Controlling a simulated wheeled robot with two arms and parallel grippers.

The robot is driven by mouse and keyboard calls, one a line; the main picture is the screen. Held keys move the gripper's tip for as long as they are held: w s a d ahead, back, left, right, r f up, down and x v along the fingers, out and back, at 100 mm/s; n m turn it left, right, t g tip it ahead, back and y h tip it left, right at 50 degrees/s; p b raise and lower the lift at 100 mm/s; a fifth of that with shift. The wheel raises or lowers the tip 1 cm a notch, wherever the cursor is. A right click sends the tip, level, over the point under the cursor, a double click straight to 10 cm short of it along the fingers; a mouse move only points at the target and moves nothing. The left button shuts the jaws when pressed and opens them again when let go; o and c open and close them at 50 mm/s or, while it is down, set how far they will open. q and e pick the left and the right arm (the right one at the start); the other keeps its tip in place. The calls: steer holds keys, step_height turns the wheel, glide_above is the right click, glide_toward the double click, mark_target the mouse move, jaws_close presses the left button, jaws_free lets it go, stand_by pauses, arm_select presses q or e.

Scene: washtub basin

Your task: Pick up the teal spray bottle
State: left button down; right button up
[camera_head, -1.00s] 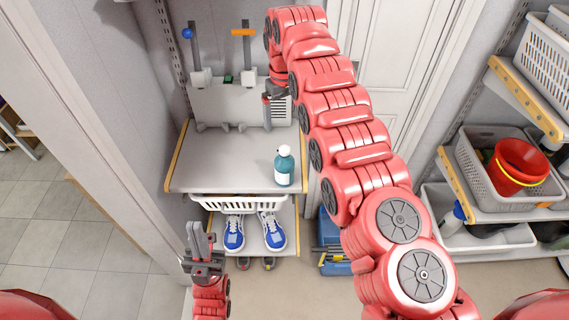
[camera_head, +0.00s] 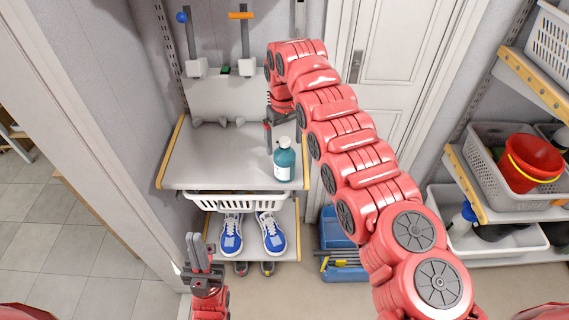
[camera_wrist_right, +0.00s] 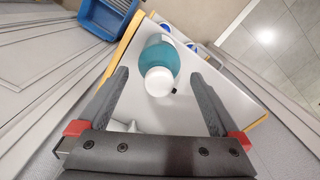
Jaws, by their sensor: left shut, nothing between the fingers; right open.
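The teal spray bottle (camera_head: 285,162) stands upright on the grey shelf of the basin (camera_head: 215,170), near its front right corner. In the right wrist view the bottle (camera_wrist_right: 159,62) shows from above with its white cap, ahead of and between the open fingers. My right gripper (camera_wrist_right: 165,95) is open and empty; in the head view its fingers (camera_head: 268,135) are by the far left side of the bottle, partly hidden by my arm. My left gripper (camera_head: 197,252) is shut and empty, low at the left, apart from the bottle.
A white basket (camera_head: 235,202) and blue sneakers (camera_head: 231,235) sit below the shelf. A blue toolbox (camera_head: 340,250) stands on the floor. A red bucket (camera_head: 530,165) sits in a grey crate (camera_head: 487,172) at the right. The shelf left of the bottle is clear.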

mark_target(284, 152)
steer(key=shift+f+p, duration=0.3)
steer(key=shift+p, duration=0.05)
step_height(284, 152, down, 4)
steer(key=shift+r+p, duration=0.1)
steer(key=shift+p, duration=0.75)
steer(key=shift+f, duration=0.25)
jaws_close()
